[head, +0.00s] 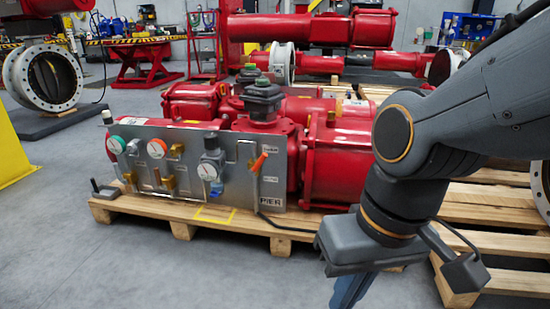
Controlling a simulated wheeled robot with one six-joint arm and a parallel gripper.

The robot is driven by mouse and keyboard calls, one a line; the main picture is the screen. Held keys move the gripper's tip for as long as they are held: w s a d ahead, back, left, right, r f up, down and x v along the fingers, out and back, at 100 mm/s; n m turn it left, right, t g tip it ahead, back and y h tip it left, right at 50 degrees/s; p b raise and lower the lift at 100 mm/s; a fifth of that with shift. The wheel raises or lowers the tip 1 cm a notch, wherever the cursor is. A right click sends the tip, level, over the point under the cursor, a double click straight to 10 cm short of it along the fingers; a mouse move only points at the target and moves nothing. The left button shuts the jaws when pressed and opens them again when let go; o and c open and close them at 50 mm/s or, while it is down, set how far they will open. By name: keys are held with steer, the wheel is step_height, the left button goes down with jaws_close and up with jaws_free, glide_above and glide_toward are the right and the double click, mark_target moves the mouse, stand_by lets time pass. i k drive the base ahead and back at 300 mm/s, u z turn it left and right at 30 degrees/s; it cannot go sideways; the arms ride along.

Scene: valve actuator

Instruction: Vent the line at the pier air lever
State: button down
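The grey metal panel (228,185) marked PIER stands on the front of a red valve actuator (330,165). An orange-handled lever (260,162) sits near the panel's right side, its handle tilted up and to the right. Small labels beside it are too small to read surely. My gripper (353,288) hangs pointing down at the bottom, right of the panel and apart from the lever. Its fingertips are cut off by the frame edge, so its opening is hidden.
The actuator rests on a wooden pallet (190,213). The panel also bears gauges (156,149), a regulator (212,158) and brass fittings. A black cable runs from the panel's lower right over the pallet. More pallets (495,245) lie at right; the grey floor (110,260) in front is clear.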

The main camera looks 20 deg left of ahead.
mark_target(252, 172)
steer(key=u, duration=0.85)
steer(key=i, duration=1.85)
steer(key=z, duration=0.75)
